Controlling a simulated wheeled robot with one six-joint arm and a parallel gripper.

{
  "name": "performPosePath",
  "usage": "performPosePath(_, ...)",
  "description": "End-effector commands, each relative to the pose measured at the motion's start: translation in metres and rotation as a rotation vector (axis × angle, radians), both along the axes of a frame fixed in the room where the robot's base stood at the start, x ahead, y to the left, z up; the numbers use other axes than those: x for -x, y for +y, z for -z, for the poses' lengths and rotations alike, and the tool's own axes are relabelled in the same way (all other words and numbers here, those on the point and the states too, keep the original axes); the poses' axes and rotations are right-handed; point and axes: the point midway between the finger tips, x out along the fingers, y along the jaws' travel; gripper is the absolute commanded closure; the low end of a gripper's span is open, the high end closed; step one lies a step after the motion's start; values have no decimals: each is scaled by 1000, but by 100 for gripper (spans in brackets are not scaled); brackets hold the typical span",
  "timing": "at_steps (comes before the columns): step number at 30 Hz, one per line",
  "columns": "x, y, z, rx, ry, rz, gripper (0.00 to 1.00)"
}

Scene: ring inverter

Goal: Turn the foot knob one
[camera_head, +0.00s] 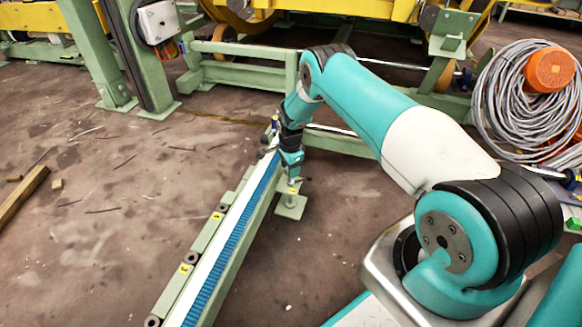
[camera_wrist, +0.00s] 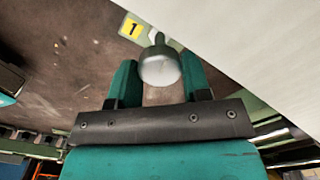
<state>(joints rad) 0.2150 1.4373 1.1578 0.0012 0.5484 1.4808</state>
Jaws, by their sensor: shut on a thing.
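The foot knob (camera_wrist: 160,68), a round grey metal knob, sits between the two teal fingers of my gripper (camera_wrist: 158,82) in the wrist view. My gripper is shut on it. A yellow label with a 1 (camera_wrist: 131,28) is beside the knob. The knob is mostly hidden there by my gripper.
Yellow labels (camera_head: 217,216) mark other spots along the rail, near dark round knobs (camera_head: 191,258). Green machine framing (camera_head: 240,76) stands behind my gripper. Coiled grey cable (camera_head: 500,90) lies at the right. The brown floor (camera_head: 100,200) left of the rail is mostly free.

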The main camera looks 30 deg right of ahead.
Motion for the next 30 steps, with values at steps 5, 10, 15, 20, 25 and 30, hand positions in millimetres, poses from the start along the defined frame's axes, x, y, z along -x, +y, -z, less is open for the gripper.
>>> performPosePath(5, -5, 2, -3, -1, -16, -7, 42)
performPosePath(10, -3, 0, -2, -1, -9, -4, 30)
performPosePath(15, -2, 0, -2, 0, -6, -3, 30)
performPosePath(20, -2, 0, -19, 0, -6, -2, 30)
performPosePath(25, -2, -1, -58, 0, -7, -2, 30)
performPosePath(30, -2, 0, -103, 0, -8, -2, 30)
